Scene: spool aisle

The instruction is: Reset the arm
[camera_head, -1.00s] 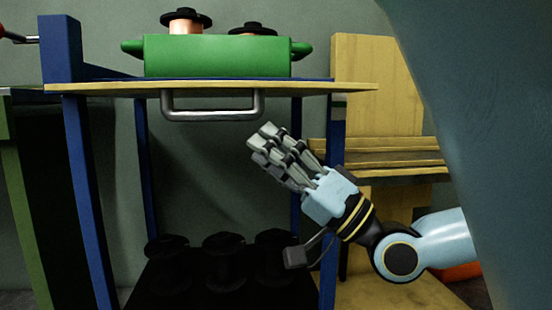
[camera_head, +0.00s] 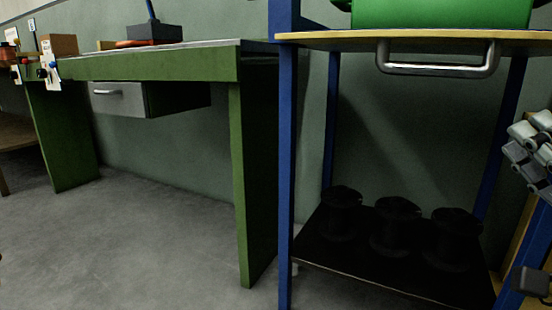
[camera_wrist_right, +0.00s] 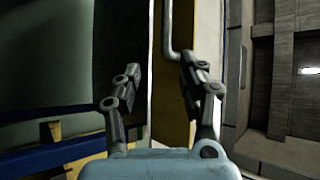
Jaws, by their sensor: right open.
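My right gripper (camera_head: 530,150) is partly in the head view at the right edge, to the right of the blue-framed cart. In the right wrist view its two fingers (camera_wrist_right: 158,95) stand apart with nothing between them. Past the fingers, that view shows the cart's yellow top edge (camera_wrist_right: 178,60), a grey handle and a blue post. My left gripper is in neither view.
The cart's wooden top (camera_head: 330,38) carries a green bin (camera_head: 440,12); a metal handle (camera_head: 440,68) sticks out below. Several dark spools (camera_head: 398,215) stand on its black lower shelf (camera_head: 390,275). A green workbench (camera_head: 160,68) with a drawer (camera_head: 118,98) stands left. Grey floor (camera_head: 130,240) in front is clear.

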